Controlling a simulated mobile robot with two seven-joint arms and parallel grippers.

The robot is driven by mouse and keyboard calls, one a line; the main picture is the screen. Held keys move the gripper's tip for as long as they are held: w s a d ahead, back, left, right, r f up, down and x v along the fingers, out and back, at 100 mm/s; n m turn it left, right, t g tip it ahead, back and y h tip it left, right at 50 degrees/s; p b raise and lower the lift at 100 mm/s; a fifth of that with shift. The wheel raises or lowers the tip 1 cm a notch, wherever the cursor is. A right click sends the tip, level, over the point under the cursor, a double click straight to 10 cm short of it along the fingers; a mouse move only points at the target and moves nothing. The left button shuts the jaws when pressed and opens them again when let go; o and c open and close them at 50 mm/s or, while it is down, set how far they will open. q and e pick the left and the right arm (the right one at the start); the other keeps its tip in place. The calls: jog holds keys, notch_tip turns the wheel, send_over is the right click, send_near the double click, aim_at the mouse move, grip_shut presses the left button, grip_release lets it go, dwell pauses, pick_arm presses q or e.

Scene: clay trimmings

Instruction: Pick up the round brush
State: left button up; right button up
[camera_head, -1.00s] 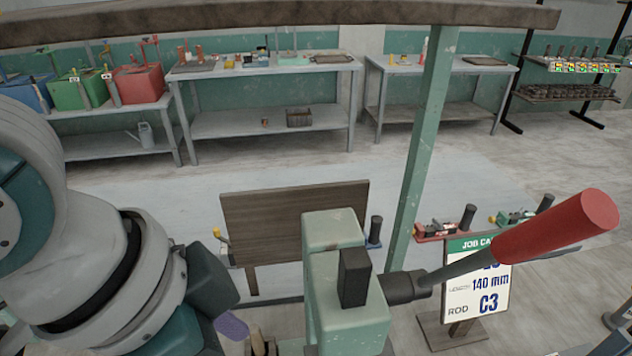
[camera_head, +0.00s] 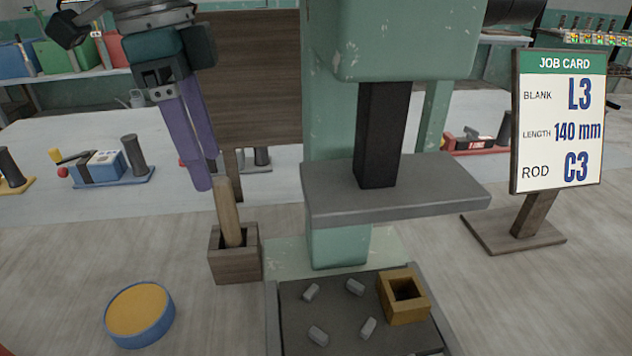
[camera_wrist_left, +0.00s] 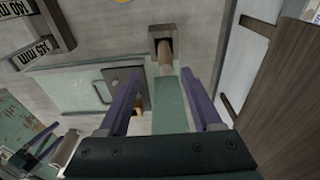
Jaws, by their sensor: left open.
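A light wooden handle (camera_head: 228,212), which seems to be the round brush, stands slightly tilted in a small wooden box (camera_head: 236,266). Its lower end is hidden inside the box, so I see no bristles. My left gripper (camera_head: 207,172) points down just above and left of the handle's top, with its purple fingers apart and nothing between them. In the left wrist view the handle (camera_wrist_left: 164,52) shows between and beyond the open fingertips (camera_wrist_left: 161,73), apart from them.
A green press column with a grey shelf (camera_head: 420,190) stands right of the box. In front lies a dark tray (camera_head: 345,335) with several grey clay pieces and a yellow hollow block (camera_head: 404,296). A blue-rimmed yellow disc (camera_head: 139,312) lies front left. A job card (camera_head: 560,125) stands right.

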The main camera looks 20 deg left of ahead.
aim_at(241, 240)
pick_arm(q)
jog(key=f, duration=0.3)
jog(key=shift+w+d+f, duration=0.1)
jog(key=shift+d+f, duration=0.1)
jog(key=shift+f, duration=0.15)
jog(key=f, duration=0.3)
jog(key=w+f+b, duration=0.1)
jog(key=f, duration=0.1)
jog(key=shift+w+d+f, duration=0.1)
jog(key=shift+d+f, duration=0.1)
jog(key=shift+f, duration=0.2)
jog(key=shift+c, duration=0.2)
grip_shut()
